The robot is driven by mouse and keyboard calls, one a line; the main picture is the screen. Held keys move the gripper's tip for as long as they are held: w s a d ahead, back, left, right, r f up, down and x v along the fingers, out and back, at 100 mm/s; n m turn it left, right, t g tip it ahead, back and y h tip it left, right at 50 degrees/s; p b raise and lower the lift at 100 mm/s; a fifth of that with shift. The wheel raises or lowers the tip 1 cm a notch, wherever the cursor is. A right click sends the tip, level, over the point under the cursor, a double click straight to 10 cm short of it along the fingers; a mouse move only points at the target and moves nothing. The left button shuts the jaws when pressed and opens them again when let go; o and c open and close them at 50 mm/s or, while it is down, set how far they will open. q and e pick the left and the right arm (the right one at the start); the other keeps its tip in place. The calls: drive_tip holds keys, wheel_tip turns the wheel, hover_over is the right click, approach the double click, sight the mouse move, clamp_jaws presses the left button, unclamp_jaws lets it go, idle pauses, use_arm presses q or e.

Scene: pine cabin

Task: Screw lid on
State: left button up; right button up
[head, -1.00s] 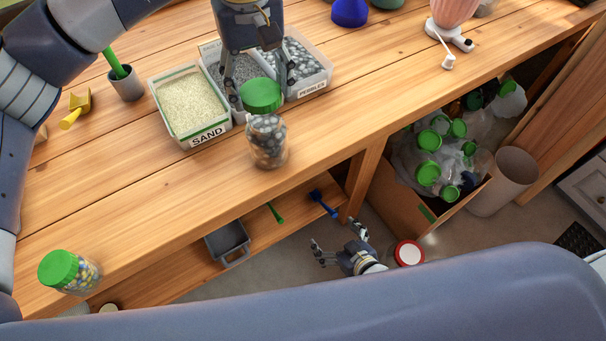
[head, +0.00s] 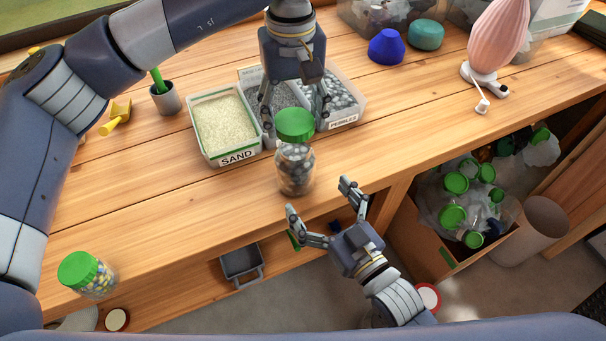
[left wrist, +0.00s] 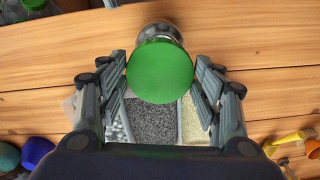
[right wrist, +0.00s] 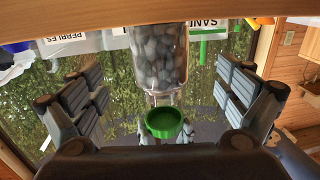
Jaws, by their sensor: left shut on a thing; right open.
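A clear jar (head: 295,172) of grey pebbles stands upright near the table's front edge. My left gripper (head: 296,124) is shut on a green lid (head: 294,122) above the jar. In the left wrist view the lid (left wrist: 160,72) lies between the fingers and hides the jar's mouth. In the right wrist view, which is upside down, a small gap separates the lid (right wrist: 165,122) from the mouth of the jar (right wrist: 158,60). My right gripper (head: 318,198) is open and empty in front of the jar. Its fingers are spread on either side of the jar in its wrist view.
Sand (head: 226,122), gravel and pebbles (head: 343,95) bins stand behind the jar. A green-lidded jar (head: 88,274) is at the front left. A box (head: 420,228) of bottles stands below at right. The table right of the jar is clear.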

sight(294, 167)
drive_tip(key=x, duration=0.9)
drive_tip(key=shift+w, duration=0.2)
drive_tip(key=c, duration=1.8)
drive_tip(key=o, duration=0.9)
drive_tip(key=c, duration=0.6)
use_arm(q)
drive_tip(key=shift+w, duration=0.1)
drive_tip(key=shift+f, duration=0.15)
drive_tip(key=shift+f, duration=1.6)
drive_tip(key=shift+f, duration=0.35)
